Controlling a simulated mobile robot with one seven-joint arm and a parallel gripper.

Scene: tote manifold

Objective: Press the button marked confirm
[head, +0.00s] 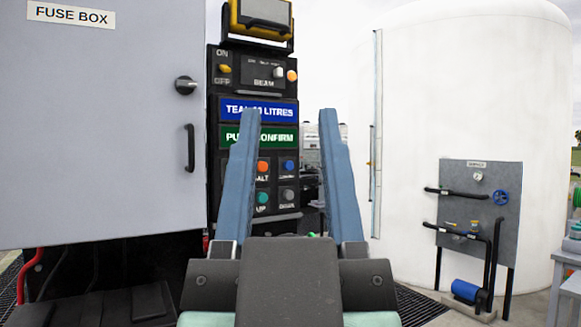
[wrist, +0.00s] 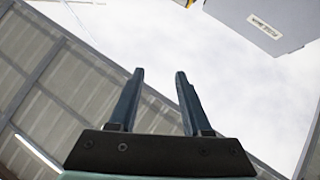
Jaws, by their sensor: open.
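The black control panel (head: 214,140) stands left of centre in the head view. It carries a blue button (head: 288,165) with a small label under it that may read "CONFIRM"; the print is too small to be sure. An orange-red button (head: 263,166) sits left of it, with a label ending in "ALT". Below are a teal button (head: 262,198) marked "UP" and a grey button (head: 288,194). My gripper (head: 289,112) is open and empty, its fingers framing the panel's right part. The wrist view shows the gripper (wrist: 160,72) against sky, with no buttons.
A grey fuse box (head: 100,130) with a handle adjoins the panel's left side. A green display (head: 258,138) reads partly "CONFIRM", below a blue display (head: 270,110). A white tank (head: 450,90) with a valve board (head: 500,180) stands right. The wrist view shows a roof (wrist: 60,80).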

